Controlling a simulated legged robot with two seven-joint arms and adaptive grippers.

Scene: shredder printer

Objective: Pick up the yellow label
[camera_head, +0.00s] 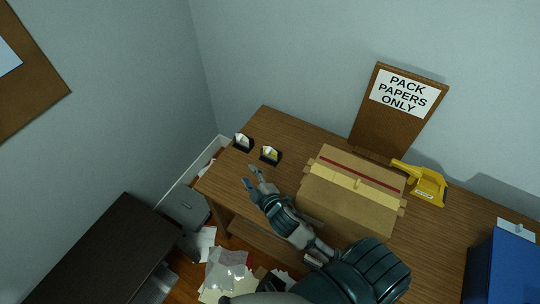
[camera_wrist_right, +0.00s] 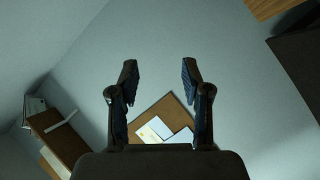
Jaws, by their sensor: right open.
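Two small black holders stand near the far left corner of the wooden table. The nearer holder (camera_head: 270,158) carries a yellowish label (camera_head: 270,151); the farther holder (camera_head: 243,146) carries a whiter one. My right gripper (camera_head: 251,177) is open and empty, just in front of and left of the nearer holder, apart from it. In the right wrist view its two fingers (camera_wrist_right: 159,68) are spread with nothing between them, facing the wall. The yellow label cannot be made out in that view. My left gripper is not in view.
A cardboard box (camera_head: 345,205) sits on the table (camera_head: 285,125) right of the holders. A yellow tape dispenser (camera_head: 428,187) and a sign board (camera_head: 400,105) stand behind it. A blue bin (camera_head: 505,265) is at the right. Papers (camera_head: 225,275) litter the floor.

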